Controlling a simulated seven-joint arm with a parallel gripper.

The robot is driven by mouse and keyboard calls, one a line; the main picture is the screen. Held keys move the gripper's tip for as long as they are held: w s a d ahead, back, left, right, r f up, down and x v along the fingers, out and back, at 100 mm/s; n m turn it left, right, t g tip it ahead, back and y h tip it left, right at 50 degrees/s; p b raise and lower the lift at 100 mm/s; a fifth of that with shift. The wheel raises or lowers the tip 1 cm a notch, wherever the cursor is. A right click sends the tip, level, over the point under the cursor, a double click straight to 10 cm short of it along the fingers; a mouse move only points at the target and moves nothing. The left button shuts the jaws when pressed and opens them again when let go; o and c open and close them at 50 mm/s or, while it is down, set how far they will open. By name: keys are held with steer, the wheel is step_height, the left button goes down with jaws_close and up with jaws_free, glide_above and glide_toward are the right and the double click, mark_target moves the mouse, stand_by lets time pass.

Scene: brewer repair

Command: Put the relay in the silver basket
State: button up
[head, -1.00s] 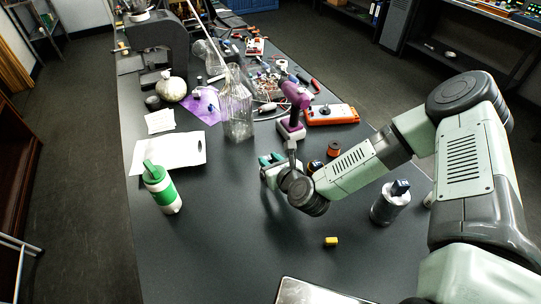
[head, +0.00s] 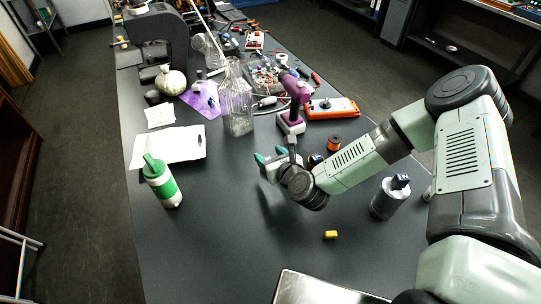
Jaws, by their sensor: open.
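A small yellow block (head: 330,235), which may be the relay, lies on the dark table in front of my arm. A silver, metal-rimmed container (head: 300,279), which may be the silver basket, is cut off by the bottom edge of the view; its inside is mostly out of sight. My gripper (head: 269,158) has teal fingertips and hovers over the middle of the table, beyond and to the left of the yellow block. It is open, and I see nothing held in it. My wrist hides part of the table behind it.
A green-and-white bottle (head: 164,184) stands at the left, near a white sheet (head: 180,146). A grey canister (head: 388,198) with a dark blue top stands right of the yellow block. A glass bottle (head: 237,105), a purple tool (head: 294,100) and an orange device (head: 331,108) stand farther back. The front left is clear.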

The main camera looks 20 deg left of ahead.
step_height(320, 180, up, 7)
stand_by(0.6)
stand_by(0.3)
steer(key=s+d+r+n+g+h, duration=0.3)
steer(key=d+r+n+h, duration=0.4)
steer(key=d+r+n, duration=1.05)
steer(key=s+d+r+n+h, duration=0.1)
steer(key=s+d+r+n, duration=0.4)
steer(key=s+r, duration=0.2)
steer(key=s+d+r+n+g+h, duration=0.1)
steer(key=s+d+r+n, duration=0.4)
steer(key=s, duration=0.7)
step_height(320, 180, up, 3)
steer(key=shift+s+d+f+h, duration=0.15)
steer(key=shift+s+d+h, duration=0.15)
steer(key=shift+d, duration=0.1)
